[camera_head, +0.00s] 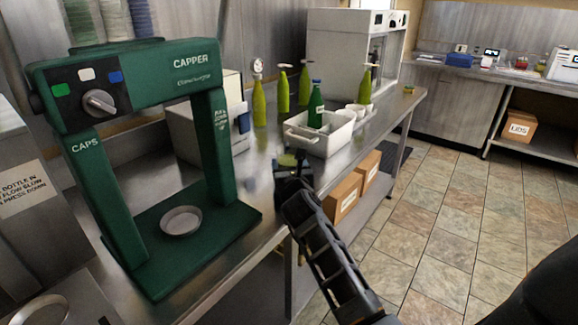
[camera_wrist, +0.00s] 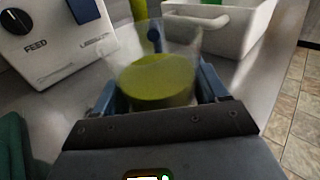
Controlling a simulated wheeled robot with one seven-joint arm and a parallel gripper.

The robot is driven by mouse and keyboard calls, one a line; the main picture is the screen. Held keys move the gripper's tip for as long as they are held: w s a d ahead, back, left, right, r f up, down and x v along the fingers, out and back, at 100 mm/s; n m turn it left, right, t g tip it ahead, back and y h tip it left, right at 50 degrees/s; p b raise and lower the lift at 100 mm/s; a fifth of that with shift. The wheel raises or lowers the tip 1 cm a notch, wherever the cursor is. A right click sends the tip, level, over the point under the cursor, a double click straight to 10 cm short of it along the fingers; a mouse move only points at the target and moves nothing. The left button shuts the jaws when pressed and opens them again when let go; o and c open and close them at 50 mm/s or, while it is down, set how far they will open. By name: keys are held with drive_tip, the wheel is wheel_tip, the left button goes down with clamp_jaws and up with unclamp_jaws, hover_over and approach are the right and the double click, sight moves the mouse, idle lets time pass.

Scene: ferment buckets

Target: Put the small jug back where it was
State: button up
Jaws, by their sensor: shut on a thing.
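The small jug (camera_wrist: 175,46) is clear and holds yellow-green liquid. My gripper (camera_head: 290,172) is shut on it, with one finger on each side of it in the wrist view. In the head view the jug (camera_head: 287,159) shows above my gripper, near the front edge of the steel counter (camera_head: 262,177). It looks about upright. I cannot tell whether its base is clear of the counter.
The green capper (camera_head: 135,150) stands at left with a round dish on its base. A white tub (camera_head: 328,145) holds a dark green bottle. Several yellow-green bottles (camera_head: 304,85) stand behind. A white FEED machine (camera_wrist: 58,38) is at left. Cardboard boxes (camera_head: 345,198) sit below.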

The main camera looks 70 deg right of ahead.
drive_tip(key=shift+f+b, duration=0.45)
drive_tip(key=shift+f, duration=0.35)
idle(0.4)
drive_tip(key=shift+s+a+f, duration=0.1)
drive_tip(key=shift+f, duration=0.35)
drive_tip(key=o, duration=1.3)
drive_tip(key=shift+f, duration=0.15)
drive_tip(key=shift+o, duration=0.2)
drive_tip(key=shift+s+a, duration=0.1)
drive_tip(key=v, duration=0.6)
drive_tip(key=shift+s+a+r+b, duration=0.1)
drive_tip(key=shift+a+r+b, duration=0.25)
drive_tip(key=shift+r, duration=0.1)
drive_tip(key=shift+s+a+r, duration=0.2)
drive_tip(key=shift+a+r, duration=0.1)
drive_tip(key=shift+r, duration=0.05)
